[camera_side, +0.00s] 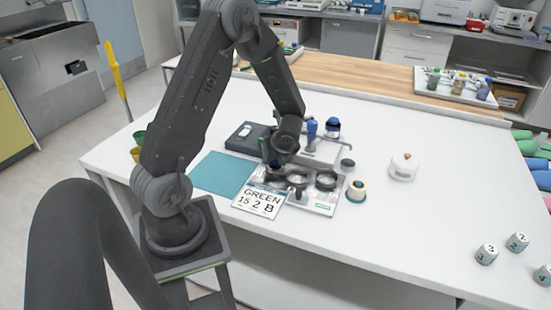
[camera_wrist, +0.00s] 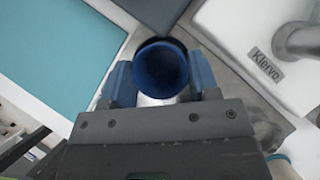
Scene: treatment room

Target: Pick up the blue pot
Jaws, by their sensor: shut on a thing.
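The blue pot (camera_wrist: 162,68) shows in the wrist view as a round, dark blue cup seen from above. My gripper (camera_wrist: 161,82) has one finger on each side of it and is shut on it. In the side view my gripper (camera_side: 274,160) is low over the back left of a metal tray (camera_side: 325,208). The pot is hidden there behind my gripper and wrist. A dark round edge shows behind the pot in the wrist view; I cannot tell whether the pot stands in a holder or is raised.
A white device (camera_side: 322,153) stands close behind. The table's right side has free room.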

